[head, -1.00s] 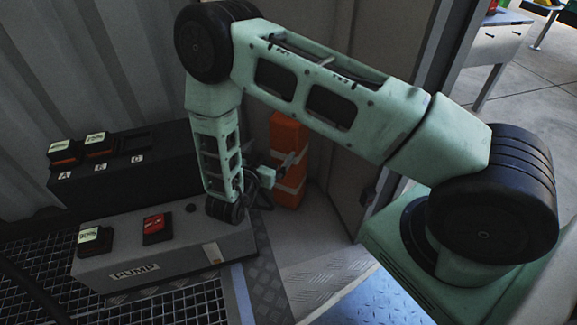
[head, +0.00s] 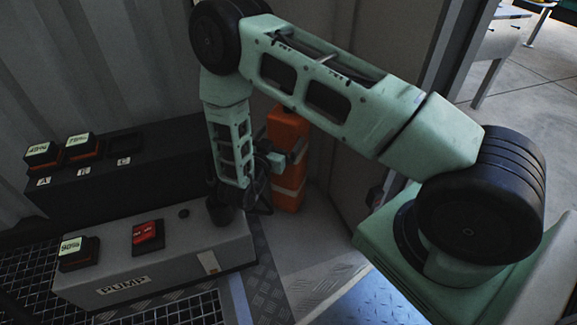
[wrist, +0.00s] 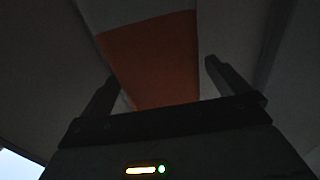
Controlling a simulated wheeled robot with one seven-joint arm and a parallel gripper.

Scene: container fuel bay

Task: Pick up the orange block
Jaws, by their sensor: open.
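An orange block (head: 289,128), tall and upright with pale bands, stands on the floor in the corner against the wall in the head view. My gripper (head: 294,156) is in front of it, and my arm hides part of its left side. In the wrist view, the block's orange face (wrist: 152,62) with a pale band above fills the space beyond my two fingers. My gripper (wrist: 160,85) is open, with nothing held between the fingers. The wrist view is dark, so the gap to the block is hard to tell.
A grey pump box (head: 160,264) stands left of my gripper, carrying a 90% unit (head: 79,253) and a red-topped unit (head: 148,237). A dark rack (head: 110,178) behind it has slots A, B, C, with C looking empty. Walls close in behind the block.

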